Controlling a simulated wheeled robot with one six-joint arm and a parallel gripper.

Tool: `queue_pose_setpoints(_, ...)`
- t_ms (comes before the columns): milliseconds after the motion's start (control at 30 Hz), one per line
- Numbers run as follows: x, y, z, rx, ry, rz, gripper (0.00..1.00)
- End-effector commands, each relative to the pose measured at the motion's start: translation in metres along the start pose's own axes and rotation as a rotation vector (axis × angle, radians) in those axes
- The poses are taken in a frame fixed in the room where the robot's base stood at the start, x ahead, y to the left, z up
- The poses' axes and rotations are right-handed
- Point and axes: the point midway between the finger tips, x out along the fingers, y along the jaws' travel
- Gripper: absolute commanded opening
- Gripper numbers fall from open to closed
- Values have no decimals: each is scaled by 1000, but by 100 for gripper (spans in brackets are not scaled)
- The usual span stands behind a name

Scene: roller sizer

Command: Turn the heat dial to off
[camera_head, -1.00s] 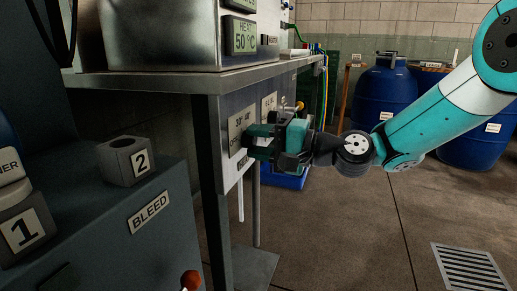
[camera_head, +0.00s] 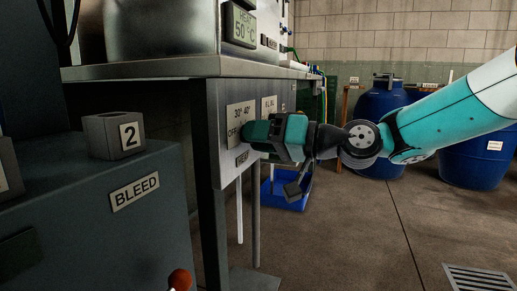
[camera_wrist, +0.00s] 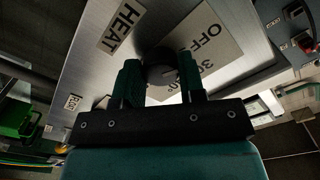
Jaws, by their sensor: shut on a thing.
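The heat dial (camera_wrist: 159,70) is a dark round knob on a grey metal panel, seen in the wrist view between my two green fingers. My gripper (camera_wrist: 158,82) is shut on it. In the head view my gripper (camera_head: 250,134) reaches the panel from the right and hides the dial. The white scale plate (camera_head: 239,115) shows "30° 40°" and part of "OFF"; it also shows in the wrist view (camera_wrist: 208,40). A HEAT label (camera_head: 242,158) sits below it. I cannot tell where the dial points.
A display (camera_head: 241,25) above the steel table (camera_head: 150,69) reads HEAT 50 °C. A second labelled plate (camera_head: 269,105) is right of the scale plate. A grey BLEED cabinet (camera_head: 90,220) stands at front left.

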Motion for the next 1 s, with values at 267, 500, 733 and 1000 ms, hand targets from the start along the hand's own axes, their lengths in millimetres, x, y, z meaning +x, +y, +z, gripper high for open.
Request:
queue_pose_setpoints(267, 0, 2, 2, -113, -1, 2, 13)
queue_pose_setpoints(500, 0, 2, 1, -145, -2, 2, 13)
queue_pose_setpoints(733, 0, 2, 0, -148, -2, 3, 13)
queue_pose_setpoints(1000, 0, 1, 0, -148, -2, 2, 63)
